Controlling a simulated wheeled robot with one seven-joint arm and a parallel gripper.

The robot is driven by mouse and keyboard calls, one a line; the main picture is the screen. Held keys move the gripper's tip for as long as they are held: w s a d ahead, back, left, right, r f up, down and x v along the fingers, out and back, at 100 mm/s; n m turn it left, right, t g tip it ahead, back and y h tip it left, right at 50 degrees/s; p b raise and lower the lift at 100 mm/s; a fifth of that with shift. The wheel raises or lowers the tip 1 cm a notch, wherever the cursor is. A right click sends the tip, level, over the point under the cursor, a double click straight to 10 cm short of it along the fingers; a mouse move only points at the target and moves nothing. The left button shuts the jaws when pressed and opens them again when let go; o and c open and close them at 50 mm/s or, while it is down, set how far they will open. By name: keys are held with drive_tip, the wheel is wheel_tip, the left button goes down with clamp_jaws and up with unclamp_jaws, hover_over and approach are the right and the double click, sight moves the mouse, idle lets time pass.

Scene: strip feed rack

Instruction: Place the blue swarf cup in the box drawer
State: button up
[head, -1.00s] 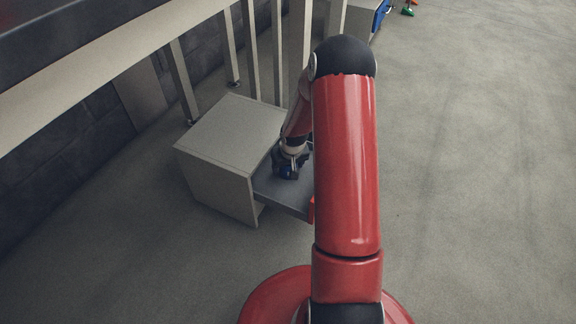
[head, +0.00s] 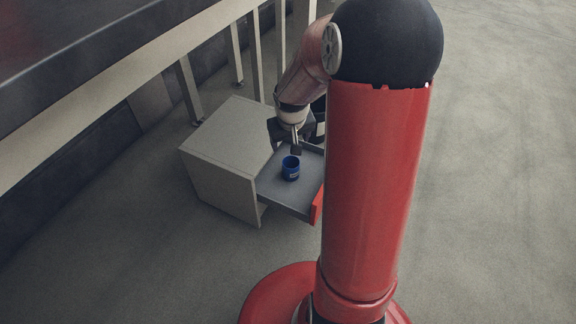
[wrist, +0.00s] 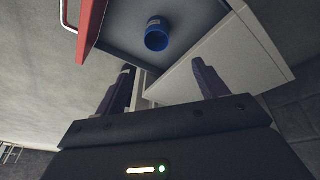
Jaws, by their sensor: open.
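The blue swarf cup (head: 291,168) stands upright on the floor of the pulled-out grey box drawer (head: 272,188). In the wrist view the cup (wrist: 157,36) shows inside the drawer (wrist: 122,42), clear of the fingers. My gripper (wrist: 160,88) is open and empty, its two dark fingers apart with nothing between them. In the head view my gripper (head: 295,149) is just above and behind the cup, apart from it. Part of the drawer's right side is hidden by my arm.
The drawer belongs to a pale grey box cabinet (head: 221,150) on the floor. Its red front (head: 317,206) sticks out to the right; a handle (wrist: 70,14) shows in the wrist view. A rack with pale legs (head: 188,90) stands behind. Open floor (head: 490,180) lies right.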

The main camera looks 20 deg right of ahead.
drive_tip(key=s+a+r, duration=0.3)
drive_tip(key=s+r, duration=0.2)
drive_tip(key=s, duration=0.2)
drive_tip(key=s+a+r+t+y, duration=0.1)
drive_tip(key=s+a+r, duration=0.3)
drive_tip(key=s+r, duration=0.2)
drive_tip(key=s+a+r+n+t, duration=0.1)
drive_tip(key=s+a+r, duration=0.3)
drive_tip(key=s, duration=0.5)
wheel_tip(320, 180, up, 2)
drive_tip(key=shift+a+r, duration=0.1)
drive_tip(key=shift+a, duration=0.1)
drive_tip(key=shift+s, duration=0.1)
